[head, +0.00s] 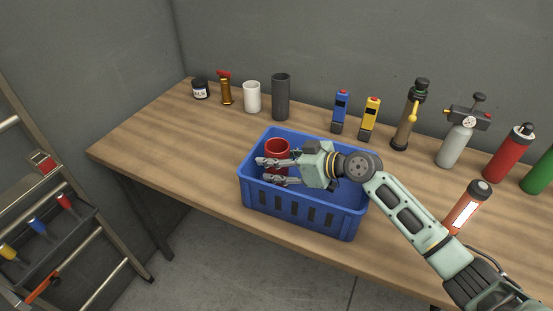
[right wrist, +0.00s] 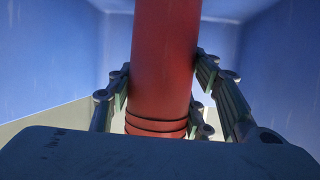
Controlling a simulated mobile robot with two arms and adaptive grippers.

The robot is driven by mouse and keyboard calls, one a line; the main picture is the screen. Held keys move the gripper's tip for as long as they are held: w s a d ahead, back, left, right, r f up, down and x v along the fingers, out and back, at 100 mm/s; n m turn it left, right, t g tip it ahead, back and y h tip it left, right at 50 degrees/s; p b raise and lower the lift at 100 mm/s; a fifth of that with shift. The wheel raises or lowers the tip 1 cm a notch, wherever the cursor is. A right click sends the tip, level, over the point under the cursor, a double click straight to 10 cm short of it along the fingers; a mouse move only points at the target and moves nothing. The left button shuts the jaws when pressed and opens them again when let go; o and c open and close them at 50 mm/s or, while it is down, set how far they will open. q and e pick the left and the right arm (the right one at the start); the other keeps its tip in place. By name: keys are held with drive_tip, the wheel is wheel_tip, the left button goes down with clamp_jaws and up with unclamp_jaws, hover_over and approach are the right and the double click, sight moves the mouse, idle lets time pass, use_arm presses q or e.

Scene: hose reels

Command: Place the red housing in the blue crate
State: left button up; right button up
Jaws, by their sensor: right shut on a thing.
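The blue crate (head: 300,213) stands on the workbench near its front edge. The red housing (head: 277,147), an open-topped red cylinder, is upright inside the crate's left part, its rim near the height of the crate's rim. My right gripper (head: 266,171) reaches in from the right and is shut on the housing. In the right wrist view the housing (right wrist: 165,60) stands between the fingers (right wrist: 162,95), with dark rings at one end and blue crate walls around. Whether its base touches the crate floor is hidden. My left gripper is not in view.
Along the bench's back stand a black jar (head: 200,89), a brass valve (head: 226,93), a white cup (head: 252,97), a dark grey cylinder (head: 281,97), blue (head: 340,112) and yellow (head: 370,119) testers, and several bottles. Bare bench (head: 170,140) lies left of the crate.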

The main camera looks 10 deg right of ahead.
drive_tip(key=o, duration=0.8)
drive_tip(key=shift+f, duration=0.1)
drive_tip(key=o, duration=0.5)
drive_tip(key=shift+r, duration=0.25)
drive_tip(key=b+v, duration=0.2)
drive_tip(key=v, duration=0.5)
drive_tip(key=shift+s, duration=0.2)
drive_tip(key=shift+d, duration=0.15)
